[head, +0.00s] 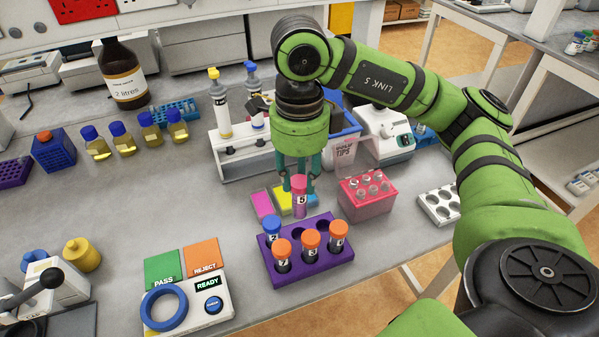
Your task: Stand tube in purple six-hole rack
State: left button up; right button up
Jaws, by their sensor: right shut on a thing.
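The purple six-hole rack (312,270) stands on the bench at the middle front. It holds a blue-capped tube marked 2 (272,238) at its back left and three orange-capped tubes (311,246) along its front row. Two back-row holes, middle and right, look empty. My right gripper (300,186) points down and is shut on a pink-capped tube marked 5 (300,204). The tube is upright, at the rack's back edge near the middle back hole. Its lower end appears above the rack. My left gripper is out of view.
A pink tube box (367,198) stands right of the rack, with a white holed rack (440,205) farther right. Pink and yellow pads (263,204) lie behind. A panel with a blue ring (164,307) is at the front left.

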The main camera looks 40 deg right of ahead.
aim_at(299, 205)
jog(key=shift+f+b, duration=2.6)
jog(key=shift+r, duration=0.1)
jog(key=shift+f+b, duration=0.55)
jog(key=shift+f, duration=0.1)
jog(key=shift+f+b, duration=0.7)
jog(key=shift+b, duration=0.1)
jog(key=shift+f, duration=0.1)
jog(key=shift+f+b, duration=0.1)
jog(key=shift+b, duration=0.25)
